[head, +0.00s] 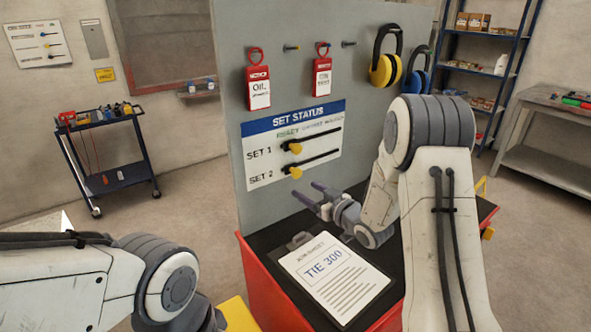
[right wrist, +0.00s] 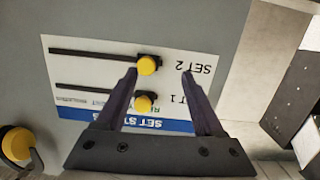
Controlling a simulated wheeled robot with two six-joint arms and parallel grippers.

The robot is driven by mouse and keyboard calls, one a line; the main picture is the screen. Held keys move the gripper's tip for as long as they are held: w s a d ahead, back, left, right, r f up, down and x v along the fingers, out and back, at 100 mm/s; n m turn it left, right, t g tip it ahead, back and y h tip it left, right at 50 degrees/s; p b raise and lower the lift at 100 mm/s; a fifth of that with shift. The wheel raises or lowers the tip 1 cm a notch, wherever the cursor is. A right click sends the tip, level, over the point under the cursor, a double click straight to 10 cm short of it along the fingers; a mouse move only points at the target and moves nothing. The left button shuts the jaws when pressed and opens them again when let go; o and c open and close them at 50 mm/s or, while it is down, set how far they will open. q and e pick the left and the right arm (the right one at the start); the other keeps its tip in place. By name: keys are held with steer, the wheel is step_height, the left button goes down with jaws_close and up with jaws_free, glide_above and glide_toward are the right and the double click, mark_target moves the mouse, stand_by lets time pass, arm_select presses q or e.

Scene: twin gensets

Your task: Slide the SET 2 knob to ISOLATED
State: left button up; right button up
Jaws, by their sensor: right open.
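The SET STATUS board (head: 320,158) is on the grey panel, with two dark horizontal slots. The yellow SET 2 knob (head: 295,172) is at the left end of the lower slot, under the first heading, which looks like READY. The yellow SET 1 knob (head: 295,148) is at the left end of the upper slot. My right gripper (head: 306,190) is open and empty, just below and in front of the SET 2 knob. In the upside-down right wrist view, the SET 2 knob (right wrist: 147,64) appears between the fingertips (right wrist: 160,73), nearer the left finger. Contact cannot be told. My left gripper is out of view.
A clipboard (head: 333,277) lies on the black top of the red cabinet below the board. A tool cart (head: 105,150) stands at left, away from the board.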

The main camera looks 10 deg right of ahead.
mark_target(298, 174)
steer(key=shift+t+y, duration=0.5)
steer(key=shift+t, duration=0.1)
steer(key=w+p, duration=0.1)
steer(key=w, duration=0.1)
steer(key=w+p, duration=0.1)
steer(key=w, duration=0.2)
steer(key=w+r+p, duration=0.1)
steer(key=w, duration=0.2)
steer(key=shift+w+a, duration=0.2)
steer(key=shift+a, duration=0.2)
steer(key=shift+w+a+f, duration=0.15)
steer(key=shift+w+a, duration=0.05)
steer(key=shift+w, duration=0.25)
